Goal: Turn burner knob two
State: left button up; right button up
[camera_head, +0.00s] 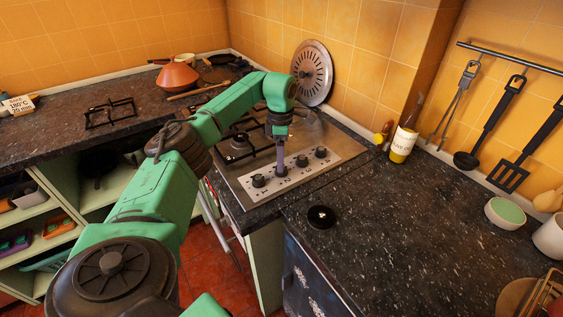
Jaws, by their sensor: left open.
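The cooktop's control panel (292,180) carries a row of dark knobs along its front edge. The leftmost knob (258,181) shows clearly, and so do the two knobs at the right, one nearer the middle (302,161) and one at the right end (321,152). My left gripper (280,168) points down over the second knob position from the left. It largely hides that knob, so I cannot tell whether the fingers touch it or stand around it. The gripper is open. My right gripper is not in view.
A steel cooktop with a burner (237,148) lies behind the panel, partly hidden by my left arm. A round metal lid (312,73) leans on the tiled wall. A bottle (403,142) stands right of the cooktop. A small black round object (321,217) lies on the counter in front.

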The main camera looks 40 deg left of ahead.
pick_arm(q)
jog(key=shift+f, duration=0.8)
jog(key=shift+s+d+f, duration=0.1)
jog(key=shift+s+f, duration=0.05)
jog(key=shift+f, duration=0.15)
jog(key=shift+s+f, duration=0.15)
jog(key=shift+s, duration=0.05)
jog(key=shift+w, duration=0.15)
grip_shut()
